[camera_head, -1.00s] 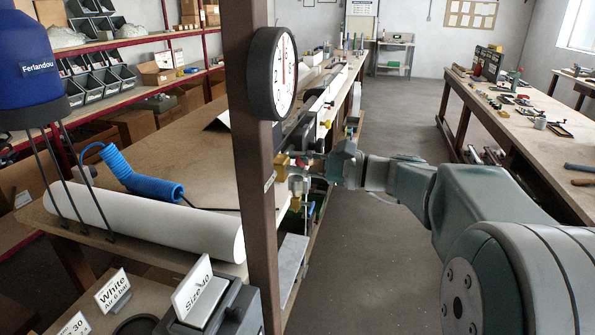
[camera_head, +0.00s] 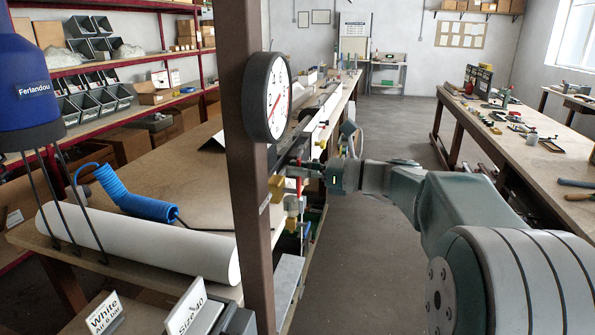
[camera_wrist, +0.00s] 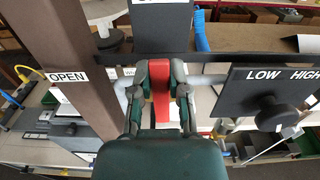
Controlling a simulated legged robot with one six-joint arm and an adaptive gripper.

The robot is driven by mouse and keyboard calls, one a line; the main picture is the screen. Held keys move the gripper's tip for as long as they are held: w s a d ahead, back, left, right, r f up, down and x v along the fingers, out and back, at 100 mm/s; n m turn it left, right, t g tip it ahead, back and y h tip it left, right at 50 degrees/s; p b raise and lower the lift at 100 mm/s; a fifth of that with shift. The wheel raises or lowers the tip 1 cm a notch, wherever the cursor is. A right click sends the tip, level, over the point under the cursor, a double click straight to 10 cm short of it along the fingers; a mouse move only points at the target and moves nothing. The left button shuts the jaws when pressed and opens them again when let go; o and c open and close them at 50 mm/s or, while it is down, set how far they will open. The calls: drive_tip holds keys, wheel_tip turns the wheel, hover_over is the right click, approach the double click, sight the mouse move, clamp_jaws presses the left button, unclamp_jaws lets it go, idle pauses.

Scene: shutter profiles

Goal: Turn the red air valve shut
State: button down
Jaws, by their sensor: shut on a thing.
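The red air valve's handle (camera_wrist: 161,96) stands upright in the middle of the wrist view, on a grey pipe. My gripper (camera_wrist: 162,72) has a finger on each side of the handle and is shut on it. In the head view my gripper (camera_head: 328,176) is at the valve just right of the brown post, and a bit of red shows beside it (camera_head: 299,186). The fingers hide part of the valve body. A white OPEN label (camera_wrist: 67,77) is on the post to the left.
The brown post (camera_head: 248,200) carries a round gauge (camera_head: 268,97) close to my gripper. A dark LOW/HIGH panel with a black knob (camera_wrist: 277,112) is right of the valve. A bench with a white roll (camera_head: 140,240) stands left; the aisle floor (camera_head: 380,250) is open.

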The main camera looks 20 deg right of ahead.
drive_tip(key=shift+w+f+m, duration=0.1)
drive_tip(key=shift+f+m, duration=0.05)
drive_tip(key=shift+m, duration=0.15)
drive_tip(key=c, duration=0.6)
unclamp_jaws()
drive_tip(key=shift+w, duration=0.1)
drive_tip(key=shift+d, duration=0.1)
drive_tip(key=v, duration=1.2)
